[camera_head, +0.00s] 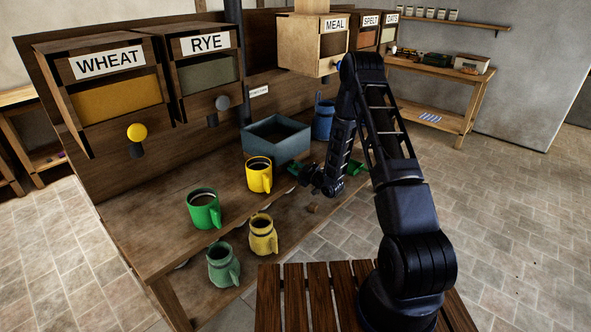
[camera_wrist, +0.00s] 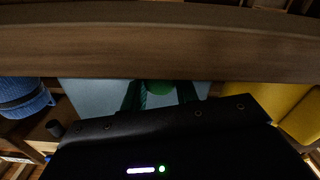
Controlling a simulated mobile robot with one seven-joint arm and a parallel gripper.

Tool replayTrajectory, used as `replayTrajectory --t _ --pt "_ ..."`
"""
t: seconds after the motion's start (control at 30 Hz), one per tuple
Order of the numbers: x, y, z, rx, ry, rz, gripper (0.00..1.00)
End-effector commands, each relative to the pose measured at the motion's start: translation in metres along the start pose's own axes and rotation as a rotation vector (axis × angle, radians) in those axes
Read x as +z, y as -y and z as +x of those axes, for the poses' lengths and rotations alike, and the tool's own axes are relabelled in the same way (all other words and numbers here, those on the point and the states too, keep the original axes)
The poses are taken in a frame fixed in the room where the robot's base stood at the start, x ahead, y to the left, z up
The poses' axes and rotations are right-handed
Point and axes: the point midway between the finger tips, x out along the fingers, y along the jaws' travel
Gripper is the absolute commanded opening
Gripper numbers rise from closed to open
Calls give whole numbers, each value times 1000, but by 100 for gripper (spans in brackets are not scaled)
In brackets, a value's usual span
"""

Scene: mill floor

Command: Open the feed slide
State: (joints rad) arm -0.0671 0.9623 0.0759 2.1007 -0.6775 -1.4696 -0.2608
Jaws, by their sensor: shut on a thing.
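My gripper (camera_head: 308,176) is low over the bench beside the blue-grey open box (camera_head: 262,150). In the wrist view its two dark green fingers (camera_wrist: 160,96) are on either side of a round green knob-like thing (camera_wrist: 160,87) and shut on it. That green thing is hidden by my gripper in the head view, and the slide's plate cannot be made out. A pale blue surface (camera_wrist: 85,93), probably the box, lies behind the fingers in the wrist view. A small white label (camera_head: 259,91) on the post above the box is too small to read.
Yellow (camera_head: 258,175) and green (camera_head: 202,208) mugs stand left of my gripper, with two jugs (camera_head: 262,235) (camera_head: 222,265) in front. A blue vessel (camera_head: 323,120) is close behind. Bins line the back, including WHEAT (camera_head: 120,92), RYE (camera_head: 208,72) and MEAL (camera_head: 312,50). A wooden beam (camera_wrist: 160,48) crosses the wrist view.

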Motion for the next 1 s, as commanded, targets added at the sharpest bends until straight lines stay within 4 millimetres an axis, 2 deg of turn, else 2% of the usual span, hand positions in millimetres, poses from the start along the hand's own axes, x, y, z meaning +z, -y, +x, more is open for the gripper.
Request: replayTrajectory --t 0.07,0.4,0.53,0.8,0.83,0.9,1.0 --pt "2 -6 0 2 0 0 0" --pt "18 -65 0 2 -1 -1 0" --pt "20 -73 0 0 0 0 0" --pt "20 -73 0 0 1 0 0" --pt "20 -73 0 0 1 0 36" --pt "20 -73 0 0 1 0 49" --pt "20 -73 0 0 1 0 52"
